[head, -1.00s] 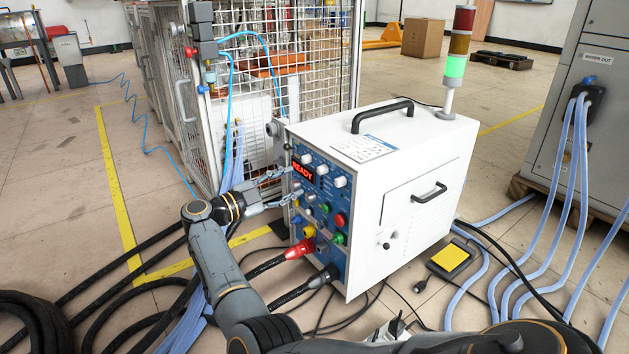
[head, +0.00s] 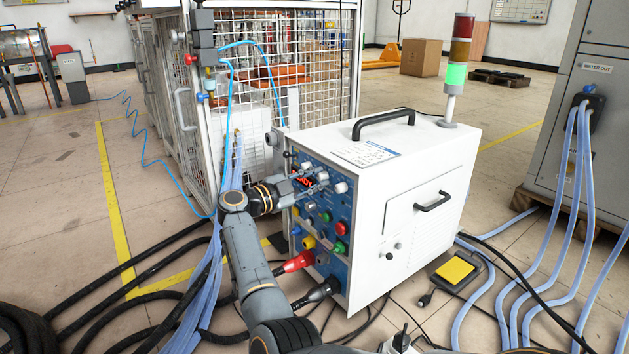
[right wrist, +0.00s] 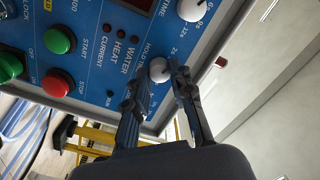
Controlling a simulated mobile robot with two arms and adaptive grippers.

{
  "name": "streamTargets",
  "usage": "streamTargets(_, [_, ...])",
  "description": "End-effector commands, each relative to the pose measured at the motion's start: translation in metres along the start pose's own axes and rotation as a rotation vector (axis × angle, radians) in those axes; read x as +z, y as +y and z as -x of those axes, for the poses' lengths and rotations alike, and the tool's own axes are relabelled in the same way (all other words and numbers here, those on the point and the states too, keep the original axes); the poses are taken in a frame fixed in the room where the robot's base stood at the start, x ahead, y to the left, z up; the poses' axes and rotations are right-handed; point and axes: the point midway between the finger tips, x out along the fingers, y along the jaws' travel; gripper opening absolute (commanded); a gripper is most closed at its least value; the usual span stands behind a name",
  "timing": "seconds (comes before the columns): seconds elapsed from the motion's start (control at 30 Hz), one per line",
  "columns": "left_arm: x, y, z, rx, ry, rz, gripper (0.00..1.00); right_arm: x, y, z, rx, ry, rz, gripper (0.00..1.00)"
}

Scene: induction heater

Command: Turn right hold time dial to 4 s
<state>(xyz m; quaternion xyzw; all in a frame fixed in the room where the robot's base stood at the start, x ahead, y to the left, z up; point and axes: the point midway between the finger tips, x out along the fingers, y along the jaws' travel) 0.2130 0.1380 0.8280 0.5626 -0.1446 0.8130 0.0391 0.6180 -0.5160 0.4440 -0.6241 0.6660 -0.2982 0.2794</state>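The white hold time dial (right wrist: 160,69) shows in the right wrist view, on the blue panel beside the printed words HOLD TIME. My right gripper (right wrist: 157,80) has one finger on each side of it, fingers apart. Whether either finger touches the dial I cannot tell. The dial's pointer and exact setting are not readable. In the head view, my right gripper (head: 318,184) is at the upper part of the heater's control panel (head: 316,212), by the rightmost white dial (head: 341,187). It partly covers the red display (head: 304,182). My left gripper is not in view.
A second white dial (right wrist: 191,9) sits close by on the panel. Green (right wrist: 60,40) and red (right wrist: 57,83) buttons lie further along it. The white heater case (head: 425,180) extends right. A wire cage (head: 270,70) stands behind, and hoses and cables cover the floor.

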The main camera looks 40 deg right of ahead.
Motion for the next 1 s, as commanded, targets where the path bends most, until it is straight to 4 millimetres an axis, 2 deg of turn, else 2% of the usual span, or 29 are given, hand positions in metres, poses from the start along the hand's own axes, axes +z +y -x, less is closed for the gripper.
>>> streamTargets(0.03, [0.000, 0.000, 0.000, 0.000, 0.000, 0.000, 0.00, 0.000, 0.000, 0.000, 0.000, 0.000, 0.000, 0.06])
streamTargets(0.07, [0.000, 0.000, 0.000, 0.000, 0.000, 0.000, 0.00, 0.000, 0.000, 0.000, 0.000, 0.000, 0.000, 0.00])
streamTargets(0.47, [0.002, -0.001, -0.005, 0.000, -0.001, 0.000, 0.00, 0.000, 0.000, 0.001, -0.001, 0.000, -0.049, 0.00])
streamTargets(0.73, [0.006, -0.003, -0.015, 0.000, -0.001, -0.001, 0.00, 0.000, 0.000, 0.001, -0.006, 0.006, -0.222, 0.00])
streamTargets(1.0, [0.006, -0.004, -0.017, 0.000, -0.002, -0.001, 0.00, 0.002, 0.002, 0.001, -0.014, 0.012, -0.454, 0.00])
